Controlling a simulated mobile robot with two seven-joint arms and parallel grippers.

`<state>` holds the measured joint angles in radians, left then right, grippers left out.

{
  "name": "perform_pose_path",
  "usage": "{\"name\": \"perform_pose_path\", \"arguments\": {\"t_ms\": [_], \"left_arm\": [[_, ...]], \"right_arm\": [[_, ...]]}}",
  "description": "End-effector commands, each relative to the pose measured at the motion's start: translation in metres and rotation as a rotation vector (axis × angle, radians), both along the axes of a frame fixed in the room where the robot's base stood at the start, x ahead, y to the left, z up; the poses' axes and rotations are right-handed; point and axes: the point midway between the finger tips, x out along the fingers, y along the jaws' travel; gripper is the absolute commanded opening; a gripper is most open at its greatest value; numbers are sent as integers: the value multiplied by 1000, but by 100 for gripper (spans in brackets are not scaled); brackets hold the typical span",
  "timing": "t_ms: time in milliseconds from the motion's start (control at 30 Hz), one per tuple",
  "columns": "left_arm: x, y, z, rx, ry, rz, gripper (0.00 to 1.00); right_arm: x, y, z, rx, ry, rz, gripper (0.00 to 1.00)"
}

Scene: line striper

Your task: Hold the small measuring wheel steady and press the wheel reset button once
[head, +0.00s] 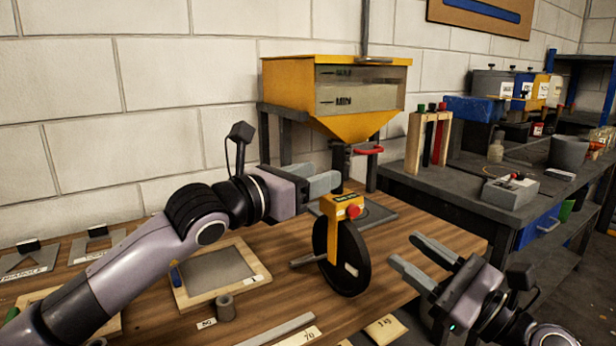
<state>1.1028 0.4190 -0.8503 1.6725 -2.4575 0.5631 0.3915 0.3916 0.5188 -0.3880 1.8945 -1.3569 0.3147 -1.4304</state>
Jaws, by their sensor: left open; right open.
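The small measuring wheel (352,262) stands upright on the wooden table, with a black wheel and a yellow housing (341,207) on top. A red button (353,211) sits on the front of the housing. A grey rod sticks out to the left from the wheel. My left gripper (330,182) is open just above and to the left of the housing; I cannot tell whether it touches it. My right gripper (408,256) is open and empty to the right of the wheel, near the table's right edge, with its fingers pointing up and left.
A yellow hopper (335,84) on a grey stand rises behind the wheel. A framed grey panel (217,272) and a small grey cylinder (225,308) lie left of the wheel. A dark bench (440,183) with bottles and boxes stands at the right. Flat bars and labels lie in front.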

Motion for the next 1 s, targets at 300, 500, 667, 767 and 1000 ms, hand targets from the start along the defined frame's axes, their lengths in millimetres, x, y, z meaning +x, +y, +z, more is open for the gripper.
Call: {"name": "perform_pose_path", "arguments": {"t_ms": [300,500,667,767,1000], "left_arm": [[29,-28,1,-1,-1,-1,51],[40,-38,2,-4,-1,-2,51],[43,-41,1,-4,-1,-2,51],[43,-41,1,-4,0,-2,51],[43,-41,1,-4,0,-2,21]], "right_arm": [[0,0,0,0,0,0,43],[0,0,0,0,0,0,43],[0,0,0,0,0,0,43],[0,0,0,0,0,0,43],[0,0,0,0,0,0,43]]}}
